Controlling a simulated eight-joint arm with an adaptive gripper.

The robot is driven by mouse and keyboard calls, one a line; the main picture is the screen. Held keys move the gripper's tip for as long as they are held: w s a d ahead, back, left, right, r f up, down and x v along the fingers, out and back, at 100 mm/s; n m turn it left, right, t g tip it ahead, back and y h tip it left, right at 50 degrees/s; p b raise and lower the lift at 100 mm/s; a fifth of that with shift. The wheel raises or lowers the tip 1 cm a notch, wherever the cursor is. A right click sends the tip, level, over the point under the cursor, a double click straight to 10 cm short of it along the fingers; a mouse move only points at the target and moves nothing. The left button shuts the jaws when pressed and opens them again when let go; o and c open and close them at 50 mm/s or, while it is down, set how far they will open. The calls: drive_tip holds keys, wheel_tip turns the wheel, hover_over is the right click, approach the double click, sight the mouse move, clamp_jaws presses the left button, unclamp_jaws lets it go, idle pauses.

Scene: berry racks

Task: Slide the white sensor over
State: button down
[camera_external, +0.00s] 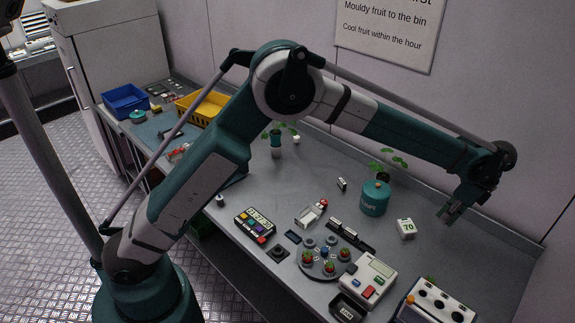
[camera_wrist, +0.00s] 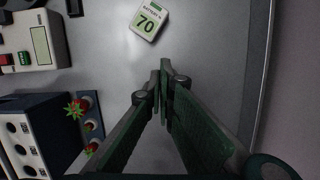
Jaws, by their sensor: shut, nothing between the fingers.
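My gripper (camera_external: 449,213) hangs at the right end of the bench, to the right of the box. In the wrist view its two fingers (camera_wrist: 161,80) are together with nothing between them. Another small white device (camera_external: 310,215) lies mid-bench; I cannot tell which is the sensor.
A teal canister (camera_external: 375,198) stands left of the box. Bare bench (camera_external: 480,235) lies right of the box.

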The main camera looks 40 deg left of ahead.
sight(406, 229)
drive_tip(key=s+a+m+h+p, duration=0.2)
drive_tip(key=s+a+m+p, duration=0.2)
drive_tip(key=s+m, duration=0.8)
drive_tip(key=a, duration=0.2)
drive_tip(key=shift+s+a+f+h, duration=0.3)
drive_tip(key=shift+a, duration=0.1)
drive_tip(key=shift+f, duration=0.15)
wheel_tip(406, 229, down, 10)
drive_tip(key=shift+w+a, duration=0.3)
drive_tip(key=shift+w, duration=0.25)
drive_tip(key=shift+w+a, duration=0.3)
drive_tip(key=shift+w, duration=0.25)
drive_tip(key=shift+w+a, duration=0.25)
drive_tip(key=shift+w, duration=0.45)
